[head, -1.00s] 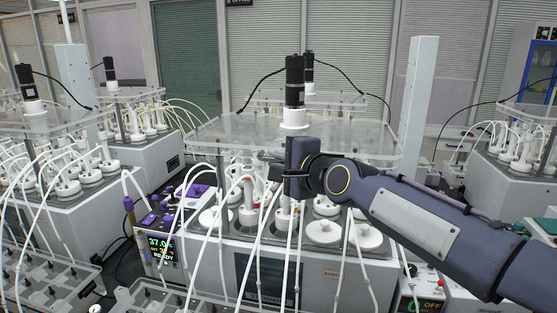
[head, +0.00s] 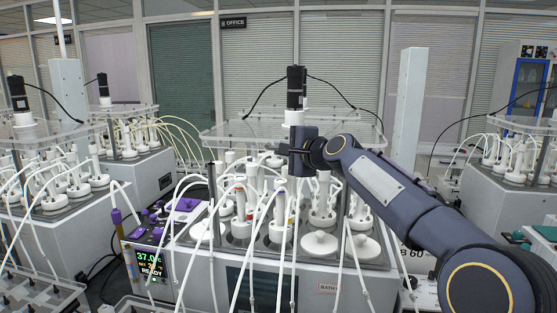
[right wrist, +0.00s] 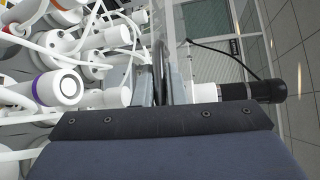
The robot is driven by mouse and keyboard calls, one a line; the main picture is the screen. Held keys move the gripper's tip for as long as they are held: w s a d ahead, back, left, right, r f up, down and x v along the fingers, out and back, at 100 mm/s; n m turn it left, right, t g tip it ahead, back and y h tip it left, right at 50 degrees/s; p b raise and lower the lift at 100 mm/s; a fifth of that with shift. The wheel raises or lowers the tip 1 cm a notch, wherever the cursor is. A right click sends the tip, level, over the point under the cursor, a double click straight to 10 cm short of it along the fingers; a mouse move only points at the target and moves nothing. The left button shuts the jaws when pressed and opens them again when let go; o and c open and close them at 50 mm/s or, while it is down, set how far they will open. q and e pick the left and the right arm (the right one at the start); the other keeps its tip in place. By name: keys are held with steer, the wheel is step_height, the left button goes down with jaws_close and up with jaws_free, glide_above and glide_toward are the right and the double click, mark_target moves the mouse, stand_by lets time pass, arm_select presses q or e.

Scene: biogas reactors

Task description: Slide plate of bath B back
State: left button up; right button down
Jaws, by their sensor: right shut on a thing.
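The clear plate (head: 235,133) of the bath labelled BATH (head: 328,288) lies level above its vessels; the letter after BATH is too small to read surely. A black motor (head: 295,88) on a white collar stands on the plate. My right gripper (head: 286,151) is at the plate's front edge, just below the motor. In the right wrist view its fingers (right wrist: 160,88) are shut around a dark curved handle (right wrist: 160,55) by the plate. The hand hides part of the front edge in the head view. My left gripper is out of view.
White-capped vessels with tubes fill the bath's front, now uncovered, including flat white lids (head: 320,243). A pale post (head: 408,105) stands right of the plate. A control box with display (head: 150,265) is at the left. Neighbouring baths stand left and right.

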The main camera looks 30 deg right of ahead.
steer(key=shift+w+d, duration=0.15)
steer(key=c, duration=1.5)
jaws_free()
steer(key=shift+b+v, duration=0.95)
steer(key=shift+v, duration=3.05)
